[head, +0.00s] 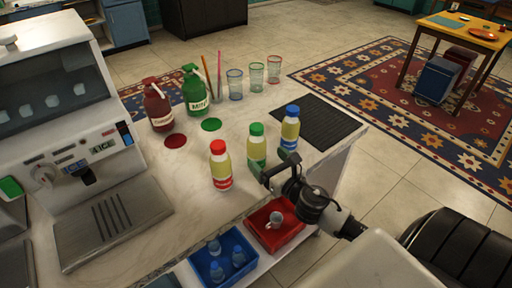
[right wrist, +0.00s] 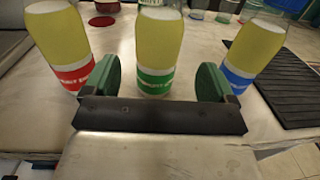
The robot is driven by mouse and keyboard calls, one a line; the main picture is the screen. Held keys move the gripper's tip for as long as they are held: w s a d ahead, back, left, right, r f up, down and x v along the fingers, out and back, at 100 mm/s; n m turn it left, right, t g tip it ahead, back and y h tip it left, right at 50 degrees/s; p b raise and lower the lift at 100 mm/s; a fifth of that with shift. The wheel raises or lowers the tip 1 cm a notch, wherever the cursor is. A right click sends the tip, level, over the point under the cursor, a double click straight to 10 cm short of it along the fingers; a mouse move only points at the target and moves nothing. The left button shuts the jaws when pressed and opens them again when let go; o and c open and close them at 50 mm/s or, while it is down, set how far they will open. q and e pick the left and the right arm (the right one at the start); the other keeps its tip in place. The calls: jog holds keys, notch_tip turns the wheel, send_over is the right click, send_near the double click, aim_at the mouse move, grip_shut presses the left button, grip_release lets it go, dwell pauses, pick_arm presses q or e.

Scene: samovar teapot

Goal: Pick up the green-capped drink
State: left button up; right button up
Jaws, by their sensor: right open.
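The green-capped drink (head: 257,146) is a yellow bottle with a green label. It stands upright on the pale counter, between the red-capped drink (head: 219,165) and the blue-capped drink (head: 290,130). My right gripper (head: 266,177) is at the counter's near edge, just in front of the green-capped drink. In the right wrist view its two green finger pads (right wrist: 157,80) are open, with the green-labelled bottle (right wrist: 158,50) centred beyond and between them. I cannot tell if the bottle is within the pads. My left gripper is not in view.
A dark ribbed mat (head: 318,120) lies right of the bottles. Red (head: 158,107) and green (head: 195,92) pump bottles and several glasses stand behind. A drink machine (head: 65,120) is at left. Below the near edge are a blue bin (head: 203,278) and a red tray (head: 290,243).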

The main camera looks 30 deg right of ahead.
aim_at(261, 141)
jog(key=shift+w+r, duration=0.1)
jog(key=shift+w, duration=0.45)
jog(key=w+p, duration=0.1)
jog(key=w, duration=0.3)
jog(key=shift+w+a, duration=0.15)
jog(key=shift+w, duration=0.15)
jog(key=c, duration=1.1)
jog(key=shift+c, duration=0.2)
jog(key=shift+r+p, duration=0.45)
jog(key=shift+r, duration=0.3)
notch_tip(261, 141, up, 3)
jog(key=shift+p, duration=0.45)
jog(key=s+d+r, duration=0.6)
jog(key=s+d, duration=0.2)
jog(key=shift+s+r+b, duration=0.15)
jog(key=shift+s+b, duration=0.1)
jog(key=shift+b, duration=0.15)
